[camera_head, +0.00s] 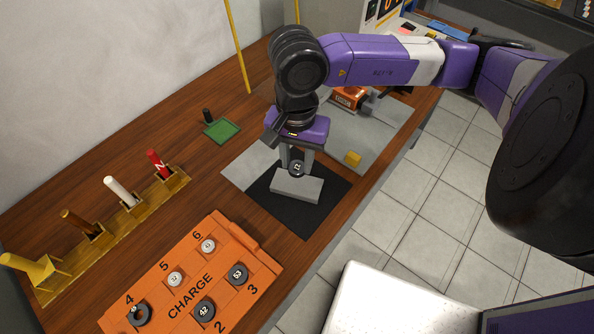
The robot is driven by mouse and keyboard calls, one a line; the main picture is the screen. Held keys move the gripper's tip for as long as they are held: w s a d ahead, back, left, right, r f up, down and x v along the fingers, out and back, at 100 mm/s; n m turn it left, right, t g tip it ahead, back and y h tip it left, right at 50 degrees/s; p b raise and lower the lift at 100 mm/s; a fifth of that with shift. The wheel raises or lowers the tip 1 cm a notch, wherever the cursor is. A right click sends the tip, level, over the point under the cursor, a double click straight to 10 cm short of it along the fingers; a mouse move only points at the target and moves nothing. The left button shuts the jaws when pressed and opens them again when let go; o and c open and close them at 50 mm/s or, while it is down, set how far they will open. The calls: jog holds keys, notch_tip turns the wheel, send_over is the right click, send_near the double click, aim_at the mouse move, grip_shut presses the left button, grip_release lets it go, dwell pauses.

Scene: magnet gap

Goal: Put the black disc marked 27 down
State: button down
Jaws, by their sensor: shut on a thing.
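My gripper (297,163) points down over the black mat (327,207), its two fingers shut on the black disc marked 27 (297,169). The disc shows upright between the fingers, its pale number label facing the camera. A light grey block (297,188) lies on the black mat just in front of the disc in the picture. I cannot tell whether the disc touches the block or hangs behind or above it. The fingers partly hide the disc's sides.
An orange CHARGE board (238,291) with numbered places holds several discs, including 53 (238,273) and 42 (203,310). A wooden rack (103,239) with coloured pegs stands left.

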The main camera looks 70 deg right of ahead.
aim_at(297, 167)
jog(key=shift+f, duration=2.7)
jog(key=c, duration=1)
grip_release()
jog(key=shift+o, duration=0.2)
jog(key=shift+r, duration=0.1)
